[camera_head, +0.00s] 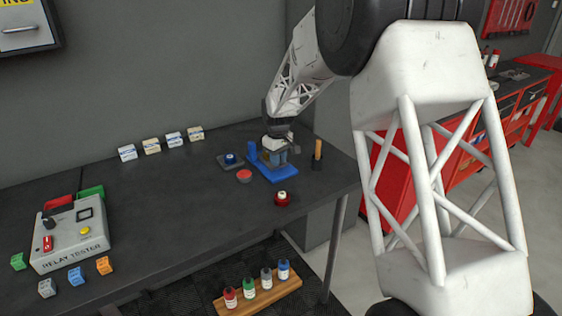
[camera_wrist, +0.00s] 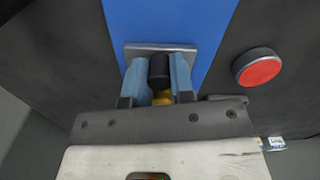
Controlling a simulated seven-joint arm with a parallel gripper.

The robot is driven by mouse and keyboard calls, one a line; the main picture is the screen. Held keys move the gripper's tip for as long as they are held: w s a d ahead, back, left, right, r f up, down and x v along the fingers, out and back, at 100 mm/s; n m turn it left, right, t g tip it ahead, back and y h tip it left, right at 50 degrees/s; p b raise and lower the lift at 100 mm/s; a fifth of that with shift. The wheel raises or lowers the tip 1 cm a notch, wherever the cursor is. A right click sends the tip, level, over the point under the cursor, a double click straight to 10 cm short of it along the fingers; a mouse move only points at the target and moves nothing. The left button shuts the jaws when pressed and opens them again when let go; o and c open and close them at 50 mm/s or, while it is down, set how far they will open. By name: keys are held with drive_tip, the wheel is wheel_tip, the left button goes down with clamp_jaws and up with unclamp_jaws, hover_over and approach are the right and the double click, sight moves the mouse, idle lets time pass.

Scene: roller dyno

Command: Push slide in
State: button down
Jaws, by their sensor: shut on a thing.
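A blue fixture (camera_head: 279,174) stands on the dark table, and its blue base fills the upper middle of the wrist view (camera_wrist: 168,22). A grey metal plate (camera_wrist: 197,50), which may be the slide, lies across the blue surface. A black cylindrical knob (camera_wrist: 159,70) with a yellow part behind it (camera_wrist: 162,98) is in front of the plate. My gripper (camera_wrist: 160,76) has its two light-blue fingers shut on the knob, one on each side. In the head view my gripper (camera_head: 277,150) is over the fixture and hides part of it. How far in the slide is cannot be told.
A red button (camera_head: 244,176) is beside the fixture, and another red-based knob (camera_head: 282,199) is in front. A dark block with a blue knob (camera_head: 230,160) is to the left. An orange-handled tool (camera_head: 317,152) stands right. A relay tester (camera_head: 70,236) is far left.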

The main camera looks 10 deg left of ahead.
drive_tip(key=c, duration=1)
unclamp_jaws()
drive_tip(key=shift+r, duration=0.1)
drive_tip(key=shift+r, duration=3.8)
